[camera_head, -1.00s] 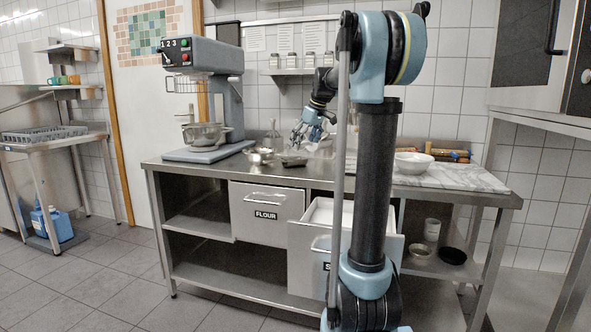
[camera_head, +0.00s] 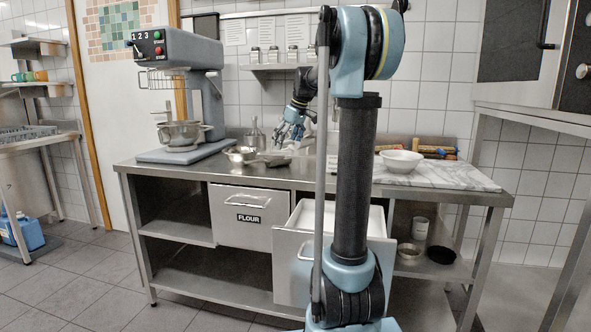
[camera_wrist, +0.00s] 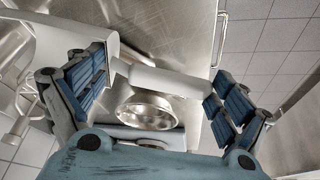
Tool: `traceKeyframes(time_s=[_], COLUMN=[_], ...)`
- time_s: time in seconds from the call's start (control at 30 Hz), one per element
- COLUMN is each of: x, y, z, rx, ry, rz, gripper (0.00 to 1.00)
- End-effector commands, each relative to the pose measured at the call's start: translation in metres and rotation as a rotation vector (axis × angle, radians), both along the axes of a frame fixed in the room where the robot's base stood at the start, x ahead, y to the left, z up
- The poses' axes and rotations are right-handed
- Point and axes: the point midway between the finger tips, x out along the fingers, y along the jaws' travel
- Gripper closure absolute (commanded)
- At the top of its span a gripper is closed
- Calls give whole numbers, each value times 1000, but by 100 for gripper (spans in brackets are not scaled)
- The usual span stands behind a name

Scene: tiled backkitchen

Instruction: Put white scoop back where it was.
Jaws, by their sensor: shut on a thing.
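My gripper (camera_head: 290,132) is above the steel counter, beside the small metal pans, in the head view. In the wrist view my gripper (camera_wrist: 158,92) has its blue-padded fingers apart, with the white scoop (camera_wrist: 165,81) held between them. A smooth pale handle-like part of the scoop spans the gap; a wider white part shows near the left finger. The scoop is hard to make out in the head view. An open drawer (camera_head: 292,262) with a white inside is pulled out under the counter; my arm hides part of its front. The FLOUR drawer (camera_head: 248,218) beside it is shut.
A mixer (camera_head: 180,60) stands on the counter's left. Metal pans (camera_head: 240,154) lie near my gripper. A white bowl (camera_head: 401,161) stands on the marble slab (camera_head: 450,177) at right. A shiny metal bowl (camera_wrist: 145,112) shows in the wrist view. The floor in front is clear.

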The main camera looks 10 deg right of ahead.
Motion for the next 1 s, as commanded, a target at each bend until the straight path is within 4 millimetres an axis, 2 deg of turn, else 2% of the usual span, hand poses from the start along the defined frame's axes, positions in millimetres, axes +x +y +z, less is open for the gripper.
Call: traceKeyframes(time_s=[0.2, 0.47, 0.7, 1.0], x=[0, 0, 0, -1], y=[1, 1, 1, 1], z=[-35, -52, -83, -88], rx=[0, 0, 0, 0], ry=[0, 0, 0, 0], rz=[1, 1, 1, 1], gripper=[58, 58, 58, 58])
